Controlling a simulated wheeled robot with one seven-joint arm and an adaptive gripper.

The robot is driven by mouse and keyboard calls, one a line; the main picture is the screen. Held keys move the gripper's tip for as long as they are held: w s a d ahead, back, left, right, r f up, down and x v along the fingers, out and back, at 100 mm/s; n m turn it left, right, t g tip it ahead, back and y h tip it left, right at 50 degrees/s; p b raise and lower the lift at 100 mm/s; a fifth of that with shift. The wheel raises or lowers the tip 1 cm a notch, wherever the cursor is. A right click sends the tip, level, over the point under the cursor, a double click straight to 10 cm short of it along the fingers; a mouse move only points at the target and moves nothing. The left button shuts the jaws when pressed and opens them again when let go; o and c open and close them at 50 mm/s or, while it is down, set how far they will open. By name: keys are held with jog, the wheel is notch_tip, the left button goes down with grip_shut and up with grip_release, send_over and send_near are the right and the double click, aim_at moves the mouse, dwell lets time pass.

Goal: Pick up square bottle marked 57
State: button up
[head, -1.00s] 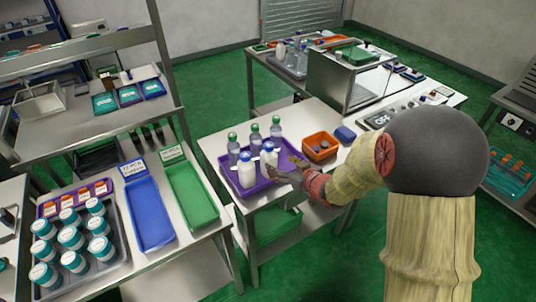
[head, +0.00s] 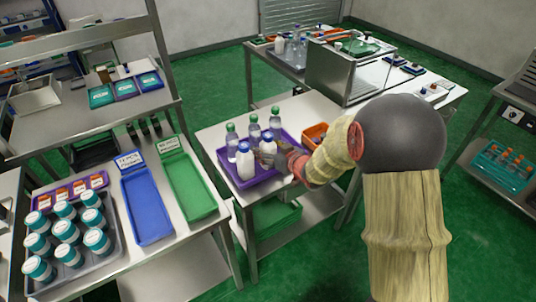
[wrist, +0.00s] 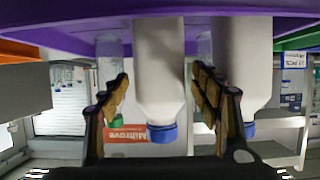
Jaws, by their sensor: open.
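Two white bottles with blue caps stand upright in a purple tray (head: 262,177). The left one (head: 246,165) shows clearly in the head view; the right one (head: 267,144) is partly hidden by my gripper (head: 273,157). No number 57 is legible. The wrist view is upside down. There my gripper (wrist: 161,92) is open, with one finger on each side of a white bottle (wrist: 160,65). The second white bottle (wrist: 245,60) stands beyond the right finger.
Several clear bottles with green caps (head: 254,128) stand behind the white ones. An orange bin (head: 314,133) is right of the tray, near my arm. Blue (head: 147,210) and green (head: 190,187) trays lie on the left table.

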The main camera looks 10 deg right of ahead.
jog(key=shift+c, duration=0.9)
jog(key=c, duration=1.4)
